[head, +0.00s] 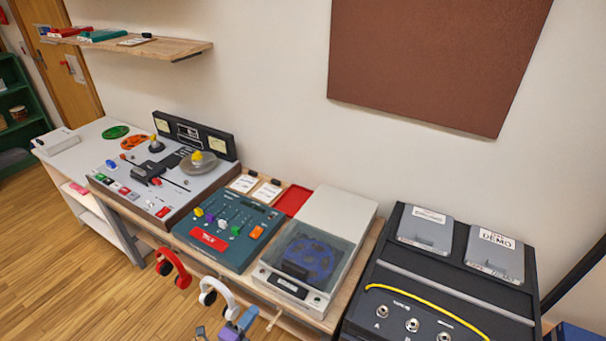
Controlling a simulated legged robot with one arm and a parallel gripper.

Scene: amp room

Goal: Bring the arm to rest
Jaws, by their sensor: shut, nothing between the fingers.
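My gripper (243,320), blue and purple, shows at the bottom edge of the head view, partly cut off. It is shut and empty. It is in front of the table's front edge, just below and right of the white headphones (217,290). Most of my arm is out of view. A small grey part at the bottom edge, left of the gripper, is too cropped to name.
Red headphones (175,266) hang left of the white ones. Behind are a teal mixer (228,228), a clear-lidded grey deck (312,256) and a tape console (165,170). A black amp (450,285) with a yellow cable stands right. Wooden floor (80,275) is open at left.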

